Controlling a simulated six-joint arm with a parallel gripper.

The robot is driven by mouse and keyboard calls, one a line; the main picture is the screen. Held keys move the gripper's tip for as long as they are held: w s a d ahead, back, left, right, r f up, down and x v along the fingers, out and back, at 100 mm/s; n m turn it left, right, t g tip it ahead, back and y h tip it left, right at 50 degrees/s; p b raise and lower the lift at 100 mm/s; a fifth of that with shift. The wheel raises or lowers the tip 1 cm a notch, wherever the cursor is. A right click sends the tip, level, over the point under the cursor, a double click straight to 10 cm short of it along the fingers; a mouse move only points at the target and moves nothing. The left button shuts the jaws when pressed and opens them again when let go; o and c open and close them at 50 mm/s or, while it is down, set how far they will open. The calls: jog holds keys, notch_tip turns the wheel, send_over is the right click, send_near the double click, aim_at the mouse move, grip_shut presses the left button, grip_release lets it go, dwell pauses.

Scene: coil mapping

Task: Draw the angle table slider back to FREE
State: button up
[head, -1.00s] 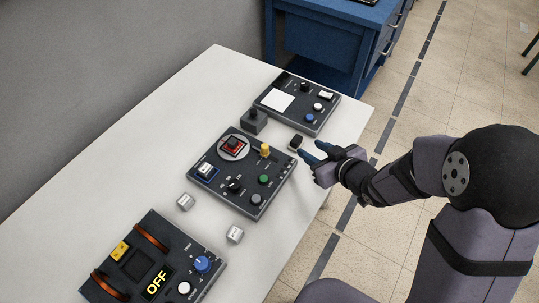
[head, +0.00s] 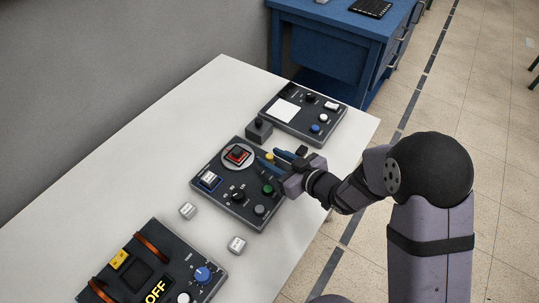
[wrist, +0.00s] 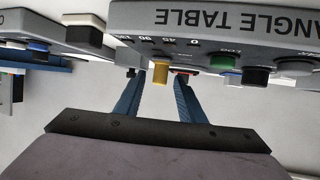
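The angle table (head: 222,190) is a dark panel in the middle of the white table; its lettering shows upside down in the wrist view (wrist: 268,22). Its slider has a yellow knob (head: 270,156), which also shows in the wrist view (wrist: 160,73), near the angle scale marks. My gripper (head: 271,157) is open, with its blue fingers on either side of the knob. In the wrist view the fingers (wrist: 159,84) stand apart with a gap to each side of the knob. I cannot read the FREE mark.
A black-and-red part (head: 237,154) sits on the panel's round disc. A joystick box (head: 259,131) stands behind my fingers, and a small black block (head: 302,151) lies beside my gripper.

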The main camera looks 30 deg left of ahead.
jog(key=shift+x, duration=1.05)
grip_shut()
jog(key=shift+d, duration=1.75)
jog(key=shift+a+f, duration=0.1)
